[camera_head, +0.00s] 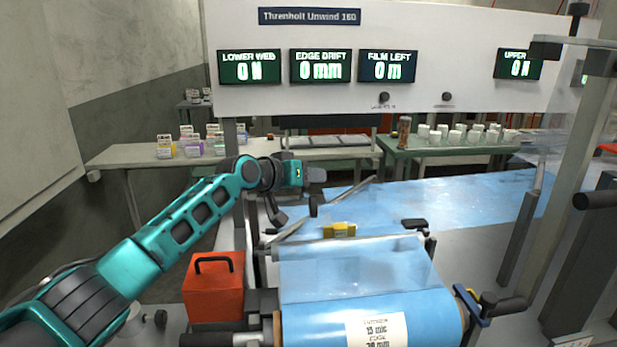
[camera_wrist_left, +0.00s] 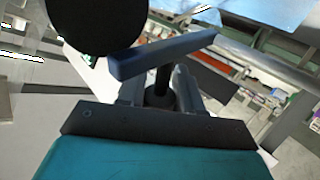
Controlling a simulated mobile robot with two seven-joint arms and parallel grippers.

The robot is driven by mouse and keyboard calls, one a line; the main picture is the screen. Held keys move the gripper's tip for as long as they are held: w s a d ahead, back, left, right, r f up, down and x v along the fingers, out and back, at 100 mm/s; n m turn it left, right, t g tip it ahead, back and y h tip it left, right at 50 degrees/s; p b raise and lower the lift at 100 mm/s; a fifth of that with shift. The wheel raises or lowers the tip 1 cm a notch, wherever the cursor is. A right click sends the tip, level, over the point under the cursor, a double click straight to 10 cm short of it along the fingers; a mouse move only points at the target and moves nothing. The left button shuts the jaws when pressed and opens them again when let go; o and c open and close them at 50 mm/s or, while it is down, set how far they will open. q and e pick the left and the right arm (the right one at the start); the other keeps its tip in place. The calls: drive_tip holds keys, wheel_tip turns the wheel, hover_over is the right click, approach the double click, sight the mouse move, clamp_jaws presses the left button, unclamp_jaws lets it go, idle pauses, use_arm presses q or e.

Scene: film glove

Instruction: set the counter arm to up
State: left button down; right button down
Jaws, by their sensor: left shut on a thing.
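My left gripper (camera_head: 314,198) reaches in beyond the film roll, at the machine's left side. In the left wrist view, its fingers (camera_wrist_left: 160,98) are shut on a short dark upright grip (camera_wrist_left: 162,80). A blue bar (camera_wrist_left: 160,56) crosses just beyond the grip, with a black round disc (camera_wrist_left: 98,18) near its left end. I take this bar and grip for the counter arm, but its joint is hidden and its tilt is hard to judge. In the head view, the gripper covers most of the held part. My right gripper is not in view.
The blue film roll (camera_head: 375,313) lies in front, with an orange box (camera_head: 214,287) at its left. A yellow piece (camera_head: 340,230) lies beyond it on the blue film web (camera_head: 455,205). A grey bar (camera_head: 350,190) extends right of my gripper. Metal uprights stand at right.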

use_arm(q)
drive_tip(key=c, duration=0.8)
unclamp_jaws()
drive_tip(key=shift+w, duration=0.15)
drive_tip(key=shift+a+r, duration=0.1)
drive_tip(key=shift+a, duration=0.05)
drive_tip(key=v, duration=1.3)
drive_tip(key=shift+p, duration=0.35)
